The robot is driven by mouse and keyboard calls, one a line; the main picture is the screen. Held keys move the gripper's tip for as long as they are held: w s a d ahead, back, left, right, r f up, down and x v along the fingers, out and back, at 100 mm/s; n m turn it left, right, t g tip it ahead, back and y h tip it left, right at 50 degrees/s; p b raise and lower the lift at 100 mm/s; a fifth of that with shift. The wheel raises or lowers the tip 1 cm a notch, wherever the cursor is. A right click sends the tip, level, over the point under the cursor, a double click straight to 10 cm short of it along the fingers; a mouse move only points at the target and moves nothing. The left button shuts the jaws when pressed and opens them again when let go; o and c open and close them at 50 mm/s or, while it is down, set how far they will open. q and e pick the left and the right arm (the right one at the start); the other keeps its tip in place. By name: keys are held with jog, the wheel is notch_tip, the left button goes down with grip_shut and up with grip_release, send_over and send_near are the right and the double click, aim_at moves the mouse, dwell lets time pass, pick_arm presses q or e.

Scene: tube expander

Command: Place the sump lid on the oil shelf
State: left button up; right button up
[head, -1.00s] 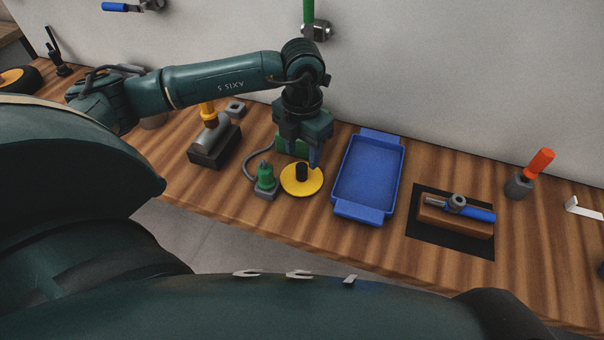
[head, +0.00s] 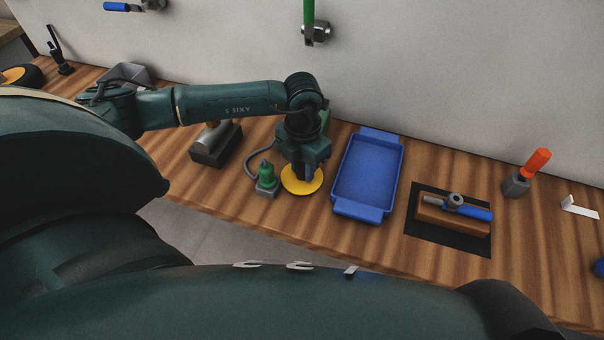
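A yellow disc (head: 302,187), which looks like the sump lid, lies on the wooden bench left of the blue tray. Its black knob is now hidden by my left gripper (head: 305,174). That gripper points down over the disc's centre, with its fingers at the knob's place. Whether the fingers are closed on the knob cannot be seen. I cannot identify the oil shelf for sure. My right gripper is not in view.
A blue tray (head: 368,177) stands empty right of the disc. A green and grey corded fixture (head: 266,181) is close on its left. A tool with a blue handle (head: 466,211) rests on a brown block over a black mat (head: 447,239). An orange-handled tool (head: 536,163) stands further right.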

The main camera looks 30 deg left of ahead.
pick_arm(q)
grip_shut()
jog(key=shift+r, duration=0.15)
